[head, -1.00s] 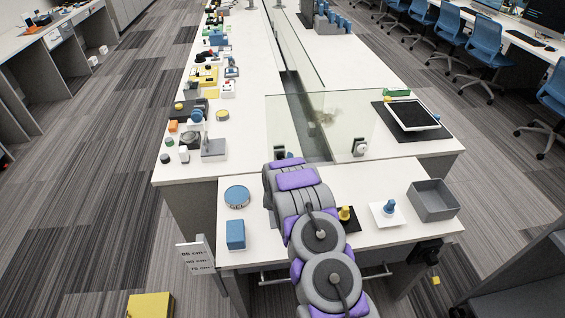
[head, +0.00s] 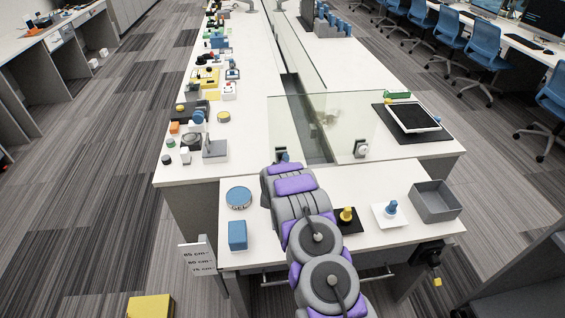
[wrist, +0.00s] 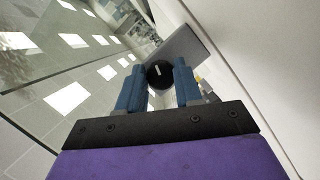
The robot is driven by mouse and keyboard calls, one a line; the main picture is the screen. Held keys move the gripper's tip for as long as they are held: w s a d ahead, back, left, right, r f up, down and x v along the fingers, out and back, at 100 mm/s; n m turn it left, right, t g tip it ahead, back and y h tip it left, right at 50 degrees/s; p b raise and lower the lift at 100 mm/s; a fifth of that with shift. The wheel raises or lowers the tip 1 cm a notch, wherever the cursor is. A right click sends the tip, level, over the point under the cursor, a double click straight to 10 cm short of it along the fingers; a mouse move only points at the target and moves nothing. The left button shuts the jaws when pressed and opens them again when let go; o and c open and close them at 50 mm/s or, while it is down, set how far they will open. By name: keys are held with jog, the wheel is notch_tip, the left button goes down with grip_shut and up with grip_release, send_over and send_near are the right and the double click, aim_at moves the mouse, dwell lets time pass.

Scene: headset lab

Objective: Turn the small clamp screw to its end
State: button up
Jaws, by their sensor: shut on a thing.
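In the wrist view a small round black screw knob (wrist: 160,75) with a short white mark sits between the two blue fingers of my gripper (wrist: 159,69). The fingers are shut on its left and right sides. A grey clamp body (wrist: 182,45) shows behind the knob. In the head view my purple and grey arm hides most of the gripper and the knob. Small blue and dark parts show just past its end, at the lower edge of the glass panel (head: 310,120). I cannot tell finger from clamp there.
A second clamp with a pale round knob (head: 361,149) is on the panel's right side.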

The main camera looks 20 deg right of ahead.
jog(key=shift+a, duration=0.5)
jog(key=shift+c, duration=0.6)
jog(key=shift+r, duration=0.1)
jog(key=shift+c, duration=1.4)
jog(key=shift+d, duration=0.25)
jog(key=shift+a, duration=0.2)
